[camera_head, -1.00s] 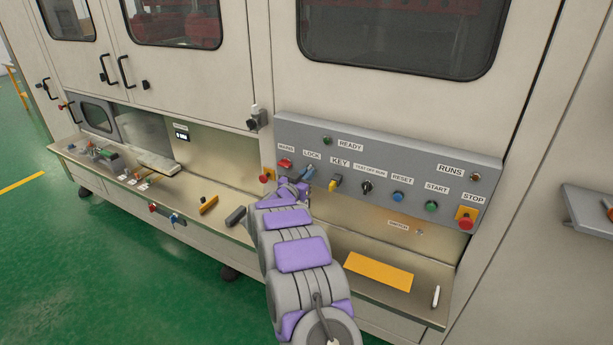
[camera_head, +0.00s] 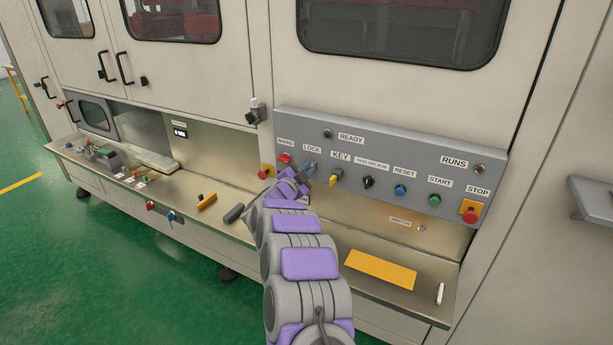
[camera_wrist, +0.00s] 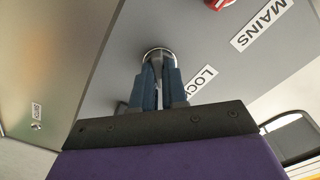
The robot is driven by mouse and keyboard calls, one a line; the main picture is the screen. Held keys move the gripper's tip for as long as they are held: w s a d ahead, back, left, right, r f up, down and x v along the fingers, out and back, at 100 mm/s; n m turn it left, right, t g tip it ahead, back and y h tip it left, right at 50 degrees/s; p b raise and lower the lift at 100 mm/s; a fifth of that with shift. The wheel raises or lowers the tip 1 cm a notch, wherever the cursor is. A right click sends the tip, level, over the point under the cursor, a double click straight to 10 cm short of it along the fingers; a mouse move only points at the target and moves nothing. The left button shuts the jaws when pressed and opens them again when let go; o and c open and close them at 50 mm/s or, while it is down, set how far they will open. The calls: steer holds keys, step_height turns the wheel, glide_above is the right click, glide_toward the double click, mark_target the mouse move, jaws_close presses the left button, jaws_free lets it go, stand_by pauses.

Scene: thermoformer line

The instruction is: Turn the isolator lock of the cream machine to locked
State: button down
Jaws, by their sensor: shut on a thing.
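The cream machine (camera_head: 200,95) carries a grey control panel (camera_head: 400,160) with labelled controls. The isolator lock (camera_wrist: 158,53), under the LOCK label (camera_head: 312,148), shows in the wrist view as a round metal ring with a narrow grey handle. My gripper (camera_head: 310,168) reaches it from below and left. In the wrist view its two dark blue fingers (camera_wrist: 159,82) are shut on the handle, one on each side. The fingers cover most of the lock in the head view. I cannot read its set position.
The red MAINS control (camera_head: 285,158) is just left of the lock and the yellow KEY switch (camera_head: 334,180) just right. The metal shelf (camera_head: 330,240) below holds a yellow plate (camera_head: 381,270) and loose items.

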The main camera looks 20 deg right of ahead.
steer(key=m+b, duration=0.2)
steer(key=m, duration=0.1)
steer(key=m+b, duration=0.1)
steer(key=m, duration=0.2)
steer(key=m+b, duration=0.2)
steer(key=shift+s+f+m+b, duration=0.15)
steer(key=shift+f+m+b, duration=0.2)
steer(key=shift+f+m, duration=0.05)
stand_by(0.4)
steer(key=c, duration=1.3)
jaws_free()
steer(key=shift+o, duration=0.7)
steer(key=shift+r, duration=0.2)
steer(key=p+v, duration=0.3)
steer(key=v, duration=1.4)
steer(key=shift+a, duration=0.2)
steer(key=shift+s+f, duration=0.1)
